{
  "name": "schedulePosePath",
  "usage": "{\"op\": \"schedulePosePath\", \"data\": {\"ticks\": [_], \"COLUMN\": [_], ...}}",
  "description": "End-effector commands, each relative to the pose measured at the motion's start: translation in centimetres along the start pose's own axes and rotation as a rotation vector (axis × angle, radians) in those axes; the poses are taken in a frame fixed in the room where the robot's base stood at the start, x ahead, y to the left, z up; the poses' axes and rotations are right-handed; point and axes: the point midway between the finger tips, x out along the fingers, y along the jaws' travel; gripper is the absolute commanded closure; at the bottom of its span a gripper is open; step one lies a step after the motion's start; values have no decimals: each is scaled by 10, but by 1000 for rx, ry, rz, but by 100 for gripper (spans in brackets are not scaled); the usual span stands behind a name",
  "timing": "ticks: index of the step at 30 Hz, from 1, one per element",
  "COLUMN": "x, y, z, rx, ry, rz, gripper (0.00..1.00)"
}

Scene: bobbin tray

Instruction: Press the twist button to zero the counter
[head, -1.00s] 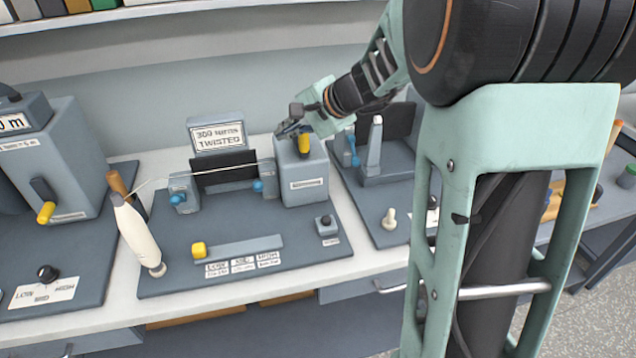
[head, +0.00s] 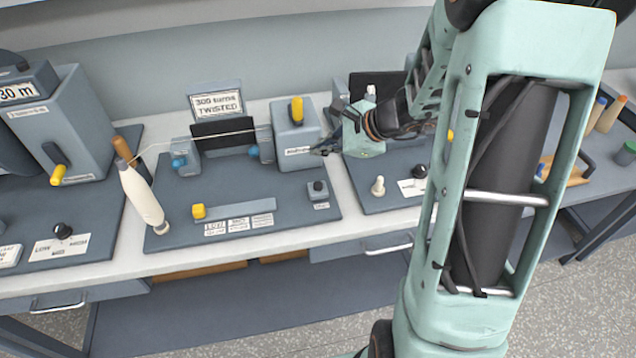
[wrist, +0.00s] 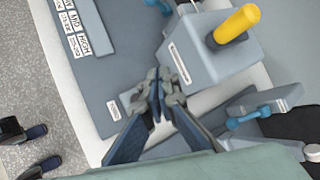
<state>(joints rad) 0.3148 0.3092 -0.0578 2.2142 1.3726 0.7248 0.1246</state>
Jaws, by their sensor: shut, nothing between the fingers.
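The twist button (head: 318,187) is a dark knob on a small grey box with a small label in front, at the right front of the middle dark board (head: 285,222). The counter sign (head: 217,104) at the board's back reads "300 turns TWISTED". My gripper (head: 322,150) is shut and empty. In the head view it hangs beside the front right of the grey crank box (head: 294,136), above and behind the button. In the wrist view my gripper (wrist: 158,95) covers the area beside a small label (wrist: 113,110); the button is not clearly seen there.
A yellow handle (head: 296,110) stands on the crank box. Blue-knobbed posts (head: 185,160) hold a thread. A cream bobbin (head: 143,200) leans at the board's left. A yellow-ended slider bar (head: 235,208) lies in front. Another board with a white peg (head: 378,186) is at right.

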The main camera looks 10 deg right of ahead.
Motion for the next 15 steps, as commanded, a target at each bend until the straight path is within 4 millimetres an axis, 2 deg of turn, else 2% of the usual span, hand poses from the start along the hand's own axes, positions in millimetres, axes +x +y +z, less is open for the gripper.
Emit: {"op": "schedulePosePath", "data": {"ticks": [8,15], "x": [11,34], "y": [8,25], "z": [-8,-25], "rx": [-1,-1], "ry": [0,0], "rz": [1,1], "gripper": [100,100]}}
